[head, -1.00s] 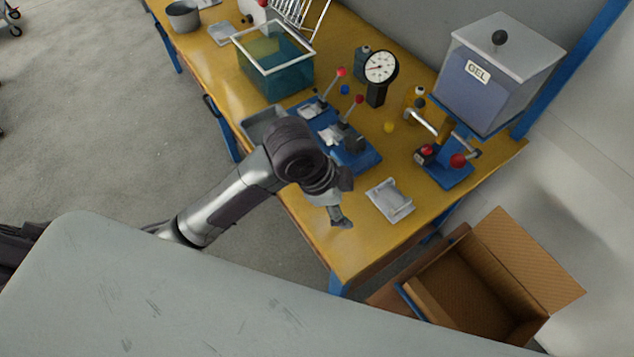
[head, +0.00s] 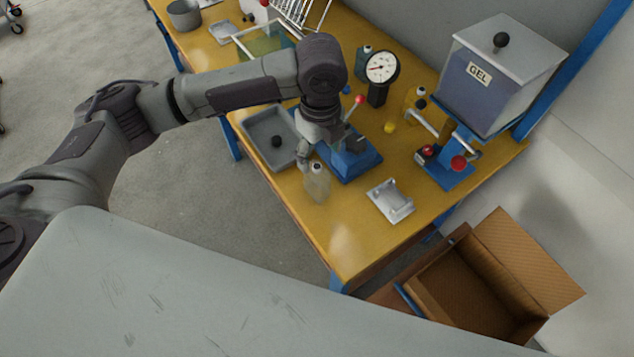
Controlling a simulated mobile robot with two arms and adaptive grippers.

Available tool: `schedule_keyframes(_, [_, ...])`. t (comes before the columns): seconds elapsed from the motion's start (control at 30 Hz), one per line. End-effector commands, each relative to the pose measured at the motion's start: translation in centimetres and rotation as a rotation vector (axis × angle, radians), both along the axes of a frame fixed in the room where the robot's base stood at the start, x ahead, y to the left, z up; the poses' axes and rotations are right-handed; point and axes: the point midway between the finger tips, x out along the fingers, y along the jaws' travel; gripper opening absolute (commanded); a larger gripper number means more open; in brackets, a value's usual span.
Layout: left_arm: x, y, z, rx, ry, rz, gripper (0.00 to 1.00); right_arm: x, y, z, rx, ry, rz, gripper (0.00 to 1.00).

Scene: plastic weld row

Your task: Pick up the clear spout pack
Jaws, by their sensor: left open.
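The clear spout pack (head: 317,186) stands near the front edge of the yellow bench, a see-through pouch with a pale cap and dark top. My left gripper (head: 304,158) points down just behind and to the left of the pack's cap in the picture. It is open, and its fingers are partly hidden by its own wrist. The gripper looks close to the pack, but I cannot tell whether they touch. My right gripper is out of view.
A grey tray (head: 262,148) with a dark ball lies left of the gripper. A blue press fixture (head: 362,163) stands close on its right. A metal bracket plate (head: 391,201) lies to the right. The bench's front corner is clear. An open cardboard box (head: 545,265) stands beyond it.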

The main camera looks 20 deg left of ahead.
Motion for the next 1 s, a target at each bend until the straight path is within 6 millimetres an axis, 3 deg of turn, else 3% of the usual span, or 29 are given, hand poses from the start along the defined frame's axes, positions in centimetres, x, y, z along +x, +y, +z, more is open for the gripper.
schedule_keyframes(0.1, [0.0,0.0,-1.7,-0.001,0.001,0.002,0.71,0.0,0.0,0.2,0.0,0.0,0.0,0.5])
schedule_keyframes(0.37, [-0.1,0.2,-3.7,0.001,0.001,0.002,0.71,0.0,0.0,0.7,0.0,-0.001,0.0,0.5])
schedule_keyframes(0.6, [-0.1,0.5,-7.1,0.0,0.0,0.001,0.71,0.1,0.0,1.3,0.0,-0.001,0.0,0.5])
schedule_keyframes(0.9, [-0.1,0.5,-7.7,-0.002,-0.003,0.0,0.71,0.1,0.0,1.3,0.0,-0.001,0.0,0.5])
schedule_keyframes(1.0, [-0.1,0.5,-7.7,-0.002,-0.003,0.0,0.56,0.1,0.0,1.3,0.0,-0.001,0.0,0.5])
